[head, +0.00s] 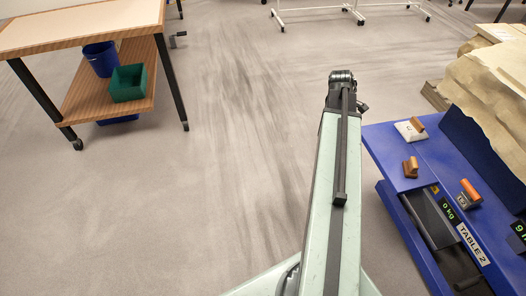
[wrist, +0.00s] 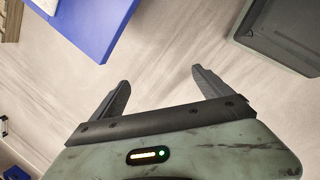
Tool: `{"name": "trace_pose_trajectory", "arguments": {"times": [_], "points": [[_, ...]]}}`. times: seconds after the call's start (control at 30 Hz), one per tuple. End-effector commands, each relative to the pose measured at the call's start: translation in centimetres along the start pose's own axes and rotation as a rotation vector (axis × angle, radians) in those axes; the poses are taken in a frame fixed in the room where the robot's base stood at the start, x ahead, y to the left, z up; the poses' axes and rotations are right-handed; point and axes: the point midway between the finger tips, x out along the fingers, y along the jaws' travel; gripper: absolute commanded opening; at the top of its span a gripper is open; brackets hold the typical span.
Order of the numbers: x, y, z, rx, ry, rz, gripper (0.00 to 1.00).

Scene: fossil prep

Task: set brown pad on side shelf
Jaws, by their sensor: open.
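A small brown pad with a knob-like grip (head: 410,168) sits near the left edge of a blue table (head: 385,140) at the right of the head view. I cannot single out a side shelf for certain; a wooden lower shelf (head: 85,103) shows under the table at the left. My gripper (wrist: 163,85) is open and empty in the wrist view, with bare floor between its fingers. The blue table's corner (wrist: 95,25) lies beyond the fingers, up and left. The pad is not seen in the wrist view, and my fingers are not clear in the head view.
A white block with a brown handle (head: 411,129) and an orange-handled tool (head: 470,192) share the blue table. A large tan rock (head: 485,90) stands behind. A blue bucket (head: 101,58) and a green bin (head: 127,83) occupy the wooden shelf. The middle floor is clear.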

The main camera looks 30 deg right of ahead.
Motion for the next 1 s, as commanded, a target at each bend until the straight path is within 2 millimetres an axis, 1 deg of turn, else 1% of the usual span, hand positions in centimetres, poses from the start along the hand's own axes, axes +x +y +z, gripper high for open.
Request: {"name": "trace_pose_trajectory", "arguments": {"times": [0.03,0.07,0.1,0.17,0.2,0.27,0.3,0.4,0.5,0.53,0.63,0.97,1.0], "points": [[-1.4,-2.7,-5.7,0.049,0.036,-0.003,0.89],[-2.2,-4.3,-8.8,0.092,0.057,-0.011,0.89],[-3.3,-6.7,-12.7,0.151,0.082,-0.024,0.89],[-5.0,-10.8,-18.1,0.239,0.114,-0.052,0.89],[-6.0,-13.8,-21.2,0.295,0.13,-0.075,0.89],[-7.5,-18.2,-25.2,0.373,0.147,-0.11,0.89],[-8.3,-21.0,-27.2,0.421,0.152,-0.133,0.89],[-9.9,-26.7,-30.7,0.516,0.153,-0.181,0.89],[-10.8,-30.0,-32.4,0.574,0.147,-0.21,0.89],[-10.9,-30.3,-32.4,0.586,0.145,-0.214,0.89],[-11.0,-30.7,-32.6,0.604,0.142,-0.221,0.89],[-11.0,-30.6,-32.6,0.605,0.143,-0.22,0.89],[-11.0,-30.6,-32.6,0.604,0.143,-0.22,0.86]]}}
